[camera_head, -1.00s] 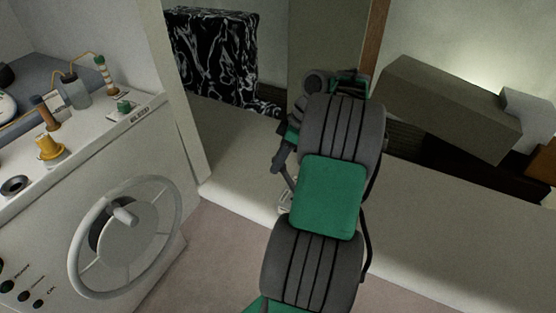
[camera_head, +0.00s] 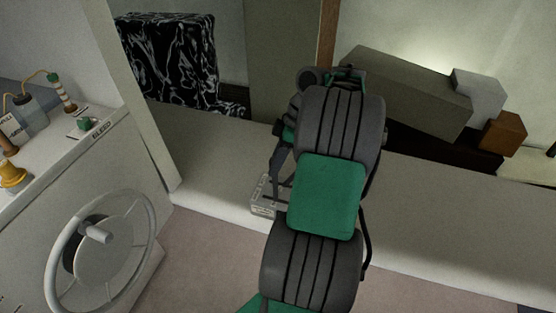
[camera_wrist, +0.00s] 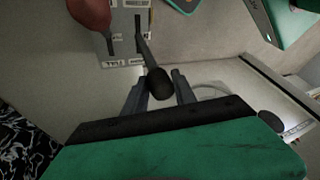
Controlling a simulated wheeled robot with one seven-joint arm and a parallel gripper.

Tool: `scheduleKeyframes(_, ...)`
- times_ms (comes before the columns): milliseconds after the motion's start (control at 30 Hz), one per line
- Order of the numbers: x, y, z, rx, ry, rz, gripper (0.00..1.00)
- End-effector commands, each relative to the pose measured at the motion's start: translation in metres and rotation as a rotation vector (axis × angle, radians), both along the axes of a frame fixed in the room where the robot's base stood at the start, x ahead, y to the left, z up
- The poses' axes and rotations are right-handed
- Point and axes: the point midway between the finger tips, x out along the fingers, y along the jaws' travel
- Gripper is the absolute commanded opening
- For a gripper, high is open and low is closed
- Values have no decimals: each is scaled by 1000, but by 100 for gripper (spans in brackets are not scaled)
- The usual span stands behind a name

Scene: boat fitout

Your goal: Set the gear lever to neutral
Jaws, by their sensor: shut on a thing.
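The gear lever (camera_wrist: 159,82) has a dark shaft and a rounded black knob. It rises from a slot in a light grey plate (camera_wrist: 122,48) at the top of the wrist view, leaning toward my gripper. My gripper (camera_wrist: 158,86) is shut on the knob, one finger on each side. A second lever with a red knob (camera_wrist: 90,14) stands just left of it. In the head view the grey control box (camera_head: 262,196) sits on the pale bench edge, partly behind my arm. The gear lever's knob cannot be made out there.
A white console with a steering wheel (camera_head: 100,250) stands at the left. A black-and-white patterned block (camera_head: 168,60) and a long grey-green box (camera_head: 405,90) lie behind the bench (camera_head: 215,165). A brown box (camera_head: 503,132) is at the right.

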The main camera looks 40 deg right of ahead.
Motion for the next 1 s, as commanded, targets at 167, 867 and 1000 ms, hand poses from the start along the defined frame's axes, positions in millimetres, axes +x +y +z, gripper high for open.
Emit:
scheduleKeyframes(167,-3,2,-3,7,12,3,0)
scheduleKeyframes(867,-1,-1,5,2,4,3,48)
scheduleKeyframes(1000,-4,-12,30,3,5,3,48)
